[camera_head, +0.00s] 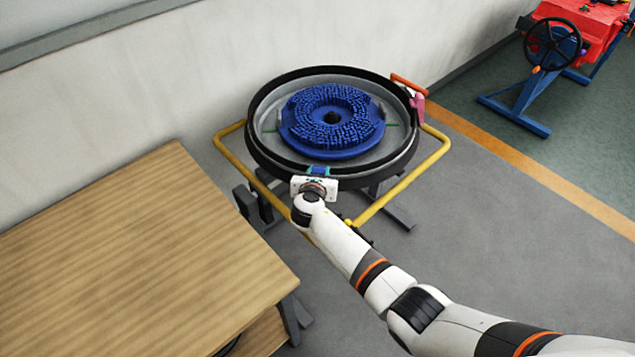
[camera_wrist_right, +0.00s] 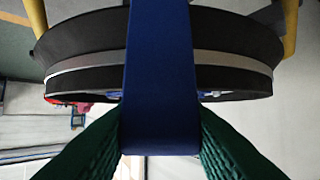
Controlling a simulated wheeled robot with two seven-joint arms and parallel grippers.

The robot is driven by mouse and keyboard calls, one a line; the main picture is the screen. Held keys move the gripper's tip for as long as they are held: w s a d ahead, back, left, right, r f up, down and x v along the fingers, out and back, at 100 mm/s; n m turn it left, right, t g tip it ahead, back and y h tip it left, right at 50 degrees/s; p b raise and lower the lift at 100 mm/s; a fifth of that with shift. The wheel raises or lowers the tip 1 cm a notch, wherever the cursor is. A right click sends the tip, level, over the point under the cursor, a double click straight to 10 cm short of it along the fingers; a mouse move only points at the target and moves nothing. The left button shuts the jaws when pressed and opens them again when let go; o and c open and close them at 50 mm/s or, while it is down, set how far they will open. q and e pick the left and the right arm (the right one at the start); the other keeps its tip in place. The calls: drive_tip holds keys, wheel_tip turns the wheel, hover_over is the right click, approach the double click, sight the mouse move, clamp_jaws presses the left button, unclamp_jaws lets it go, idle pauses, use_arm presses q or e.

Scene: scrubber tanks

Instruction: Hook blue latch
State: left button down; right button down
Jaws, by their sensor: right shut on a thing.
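The blue latch (camera_head: 319,169) is at the near rim of the round black tank (camera_head: 262,160). In the right wrist view the latch (camera_wrist_right: 160,75) is a broad blue strap crossing in front of the tank's dark side wall and grey band. My right gripper (camera_head: 317,178) is at that near rim and shut on the latch, with a green ribbed finger on each side of its end. From the head the gripper body hides much of the latch, and I cannot tell whether it is hooked. My left gripper is not in view.
A blue bristled disc (camera_head: 310,137) sits inside the tank. A pink latch (camera_head: 417,103) and an orange handle (camera_head: 408,83) are at its right rim. A yellow tube frame (camera_head: 400,187) surrounds the tank.

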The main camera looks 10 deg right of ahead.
drive_tip(key=shift+w+d+r+p, duration=0.15)
drive_tip(key=shift+w+r+p, duration=0.1)
drive_tip(key=shift+w, duration=0.2)
drive_tip(key=shift+w+d+r+p, duration=0.1)
drive_tip(key=shift+w+r+p, duration=0.1)
drive_tip(key=shift+w, duration=0.25)
drive_tip(key=shift+w+d+f+g+p, duration=0.2)
drive_tip(key=shift+w+f+g+p, duration=0.15)
drive_tip(key=shift+w+g, duration=0.25)
drive_tip(key=c, duration=1)
unclamp_jaws()
drive_tip(key=shift+s+d, duration=0.1)
drive_tip(key=shift+o, duration=0.2)
drive_tip(key=shift+s+f, duration=0.1)
